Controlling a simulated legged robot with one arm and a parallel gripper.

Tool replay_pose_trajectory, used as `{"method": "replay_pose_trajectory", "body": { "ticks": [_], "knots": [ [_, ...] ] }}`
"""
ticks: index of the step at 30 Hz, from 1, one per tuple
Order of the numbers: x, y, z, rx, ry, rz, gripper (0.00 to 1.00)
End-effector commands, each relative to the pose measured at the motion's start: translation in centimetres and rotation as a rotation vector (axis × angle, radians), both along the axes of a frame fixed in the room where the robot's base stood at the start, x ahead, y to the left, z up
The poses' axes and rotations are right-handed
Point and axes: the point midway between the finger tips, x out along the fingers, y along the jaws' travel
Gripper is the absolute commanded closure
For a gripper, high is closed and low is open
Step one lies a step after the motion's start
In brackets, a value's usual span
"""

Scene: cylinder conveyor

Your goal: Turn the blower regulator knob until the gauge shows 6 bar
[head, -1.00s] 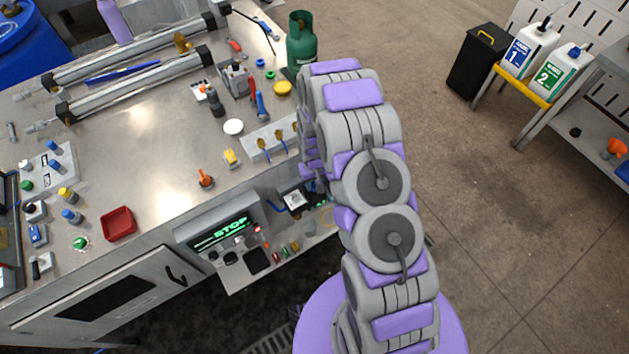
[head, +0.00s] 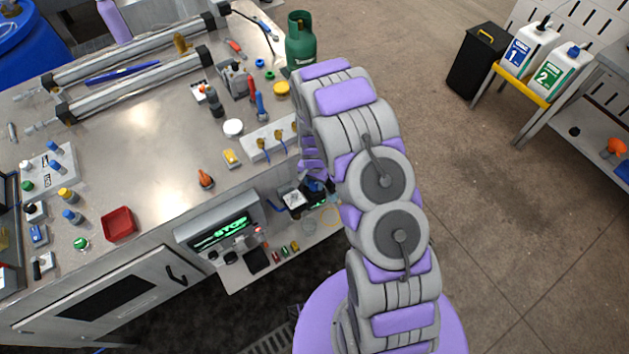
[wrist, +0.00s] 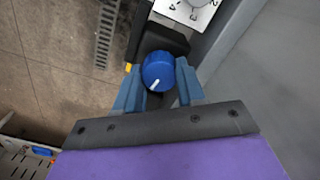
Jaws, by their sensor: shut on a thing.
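The blue regulator knob (wrist: 159,72) with a white pointer mark sits between the two fingers of my gripper (wrist: 158,92) in the wrist view. The fingers are shut on it from both sides. The white pointer line slants toward the lower left. Part of the white gauge face (wrist: 187,10) shows at the top edge of the wrist view, with a few numerals; its needle cannot be made out. In the head view the regulator with a white face (head: 294,198) is at the bench's front right, and my gripper there is largely hidden by the arm.
A display reading STOP (head: 222,238) is left of the regulator, above a lower shelf (head: 240,280) with small items. The workbench (head: 130,130) holds cylinders, tools and several small parts. A green gas bottle (head: 300,40) stands near its far right edge.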

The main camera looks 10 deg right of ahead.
Motion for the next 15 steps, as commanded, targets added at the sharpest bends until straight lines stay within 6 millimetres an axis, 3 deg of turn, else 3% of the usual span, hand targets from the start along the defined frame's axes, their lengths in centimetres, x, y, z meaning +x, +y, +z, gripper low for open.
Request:
{"method": "replay_pose_trajectory", "body": {
  "ticks": [15],
  "knots": [
    [0.22, 0.03, 0.12, 0.001, -0.006, -0.074, 0.91]
  ]
}}
